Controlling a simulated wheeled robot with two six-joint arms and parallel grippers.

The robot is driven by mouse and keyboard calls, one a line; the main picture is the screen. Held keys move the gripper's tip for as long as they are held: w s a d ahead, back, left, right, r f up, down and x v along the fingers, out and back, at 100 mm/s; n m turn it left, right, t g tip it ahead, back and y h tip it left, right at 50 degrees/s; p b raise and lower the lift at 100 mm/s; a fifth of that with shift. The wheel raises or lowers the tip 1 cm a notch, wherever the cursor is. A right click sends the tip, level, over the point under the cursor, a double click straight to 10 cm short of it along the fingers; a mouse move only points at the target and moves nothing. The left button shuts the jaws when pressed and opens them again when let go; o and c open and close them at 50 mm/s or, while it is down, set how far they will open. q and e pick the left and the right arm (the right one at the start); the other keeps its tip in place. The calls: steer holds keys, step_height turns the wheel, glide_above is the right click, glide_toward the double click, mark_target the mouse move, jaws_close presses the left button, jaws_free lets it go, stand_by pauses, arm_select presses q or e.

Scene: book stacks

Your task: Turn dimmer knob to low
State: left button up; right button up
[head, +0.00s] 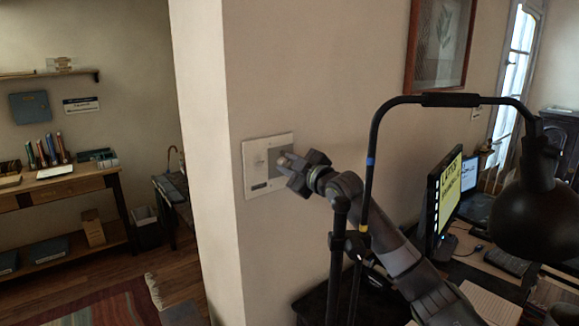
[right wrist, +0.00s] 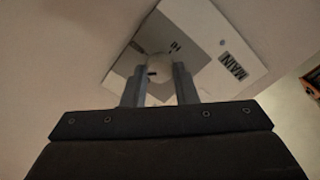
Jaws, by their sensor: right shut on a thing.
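A pale wall plate (head: 254,181) is mounted on the wall just right of the corner. My right gripper (head: 284,162) reaches it from the right and its fingers are at the plate's right half. In the right wrist view, the plate (right wrist: 196,22) appears tilted, with a "MAIN" label and a small mark that I cannot read surely. The round pale dimmer knob (right wrist: 159,66) sits between the two fingers of my right gripper (right wrist: 160,82), which is shut on it. A small dark mark shows on the knob. The fingers hide its sides. My left gripper is out of view.
A black desk lamp (head: 525,205) with a curved arm stands in front of my right arm. A monitor (head: 447,200) and keyboard (head: 507,262) are on the desk at right. A framed picture (head: 440,45) hangs above. A wooden shelf table (head: 60,187) stands at left.

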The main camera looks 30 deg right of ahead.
steer(key=n, duration=0.4)
steer(key=shift+f+n, duration=0.1)
steer(key=shift+n, duration=0.2)
steer(key=n+b, duration=0.1)
steer(key=n, duration=0.3)
steer(key=shift+n, duration=0.3)
steer(key=o, duration=1)
